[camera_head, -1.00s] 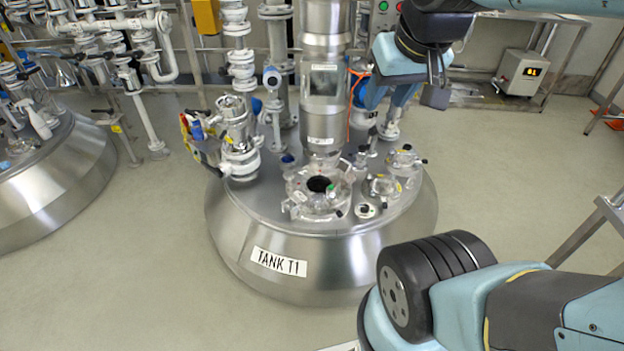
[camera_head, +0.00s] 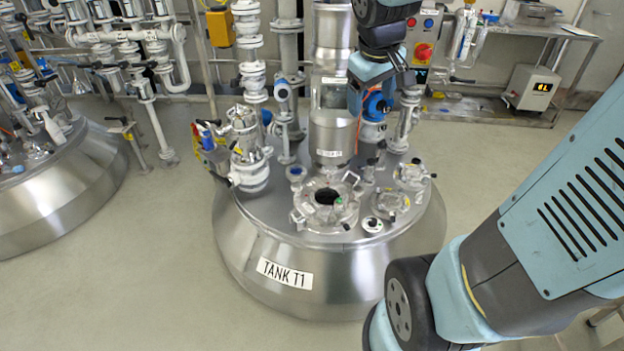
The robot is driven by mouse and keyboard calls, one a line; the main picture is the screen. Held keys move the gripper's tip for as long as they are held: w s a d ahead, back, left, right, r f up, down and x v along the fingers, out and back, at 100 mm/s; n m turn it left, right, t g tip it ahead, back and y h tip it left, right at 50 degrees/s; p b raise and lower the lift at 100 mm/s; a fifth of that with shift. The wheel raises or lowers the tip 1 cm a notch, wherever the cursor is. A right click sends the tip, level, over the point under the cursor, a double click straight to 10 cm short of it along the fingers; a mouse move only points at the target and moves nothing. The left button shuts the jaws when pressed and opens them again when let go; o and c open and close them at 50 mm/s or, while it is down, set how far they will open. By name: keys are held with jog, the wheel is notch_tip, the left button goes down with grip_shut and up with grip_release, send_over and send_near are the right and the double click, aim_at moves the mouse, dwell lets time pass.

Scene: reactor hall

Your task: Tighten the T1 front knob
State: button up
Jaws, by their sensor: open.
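Tank T1 (camera_head: 330,285) is a steel vessel with a white "TANK T1" label, in the middle of the view. On its lid is a round clear-rimmed hatch (camera_head: 305,215) with a dark opening and small knobs around the rim. A small dark knob (camera_head: 346,226) sits at the hatch's front edge; it is too small to show how tight it is. A green spot shows on the hatch's inner right side. My gripper (camera_head: 380,90) is open, above and behind the hatch, near the steel column, and touches nothing I can make out. Its fingertips are partly lost against the blue fitting behind.
The steel column (camera_head: 333,130) rises behind the hatch. A blue valve fitting (camera_head: 375,108) and smaller ports (camera_head: 390,203) stand to the right on the lid. White pipework (camera_head: 250,150) stands left. My arm fills the lower right. The floor left of the tank is clear.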

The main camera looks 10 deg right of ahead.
jog(key=w+f+n+g, duration=0.1)
jog(key=w+f+n, duration=0.3)
jog(key=w+f, duration=0.5)
jog(key=n+g+y, duration=0.2)
jog(key=n+g, duration=0.1)
jog(key=n, duration=0.5)
send_over(326, 209)
notch_tip(326, 209, down, 33)
notch_tip(326, 209, down, 14)
jog(key=shift+s, duration=0.1)
jog(key=shift+c, duration=0.5)
jog(key=c, duration=1)
jog(key=shift+o, duration=0.2)
jog(key=shift+m, duration=0.9)
